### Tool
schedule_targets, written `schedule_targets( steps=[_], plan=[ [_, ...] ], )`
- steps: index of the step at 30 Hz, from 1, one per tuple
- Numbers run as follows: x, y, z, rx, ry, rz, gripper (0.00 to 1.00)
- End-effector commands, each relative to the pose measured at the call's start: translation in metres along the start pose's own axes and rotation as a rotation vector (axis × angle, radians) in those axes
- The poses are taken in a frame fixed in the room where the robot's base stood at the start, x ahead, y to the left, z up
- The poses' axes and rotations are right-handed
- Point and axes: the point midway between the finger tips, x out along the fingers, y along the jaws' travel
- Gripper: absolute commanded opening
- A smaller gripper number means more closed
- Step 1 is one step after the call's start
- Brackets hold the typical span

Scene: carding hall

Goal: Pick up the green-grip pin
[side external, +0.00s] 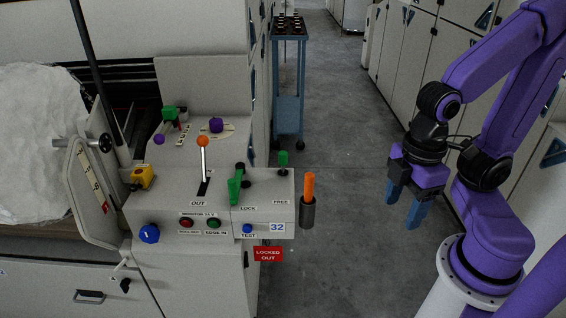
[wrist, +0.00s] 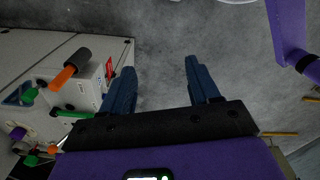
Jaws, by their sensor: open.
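A small upright pin with a green grip (side external: 283,158) stands on the console top by the FREE label. Its green grip also shows in the wrist view (wrist: 55,85), close to an orange grip. A larger green handle (side external: 233,191) rises by the LOCK label; I cannot tell for certain which green part is the task's pin. My gripper (side external: 404,204) hangs over the aisle, right of the console and clear of it, with its blue fingers apart and pointing down. In the wrist view the space between the fingers (wrist: 158,71) shows only floor.
An orange grip (side external: 308,186) stands in a dark cylindrical holder (side external: 307,213) at the console's right end, on my gripper's side. An orange-knobbed lever (side external: 203,142) rises from the console. A blue trolley (side external: 288,70) stands behind. Aisle floor (side external: 340,120) is clear.

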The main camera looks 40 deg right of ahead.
Motion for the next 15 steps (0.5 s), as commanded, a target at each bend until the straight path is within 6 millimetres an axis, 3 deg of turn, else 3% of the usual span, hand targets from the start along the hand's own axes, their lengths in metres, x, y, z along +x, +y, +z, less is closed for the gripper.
schedule_targets(
  steps=[4, 8, 15],
  plan=[
    [-0.001, 0.003, -0.004, 0.002, 0.0, 0.0, 0.61],
    [-0.007, 0.016, -0.025, 0.011, -0.003, 0.002, 0.61],
    [-0.022, 0.077, -0.086, 0.029, -0.009, 0.007, 0.61]
  ],
)
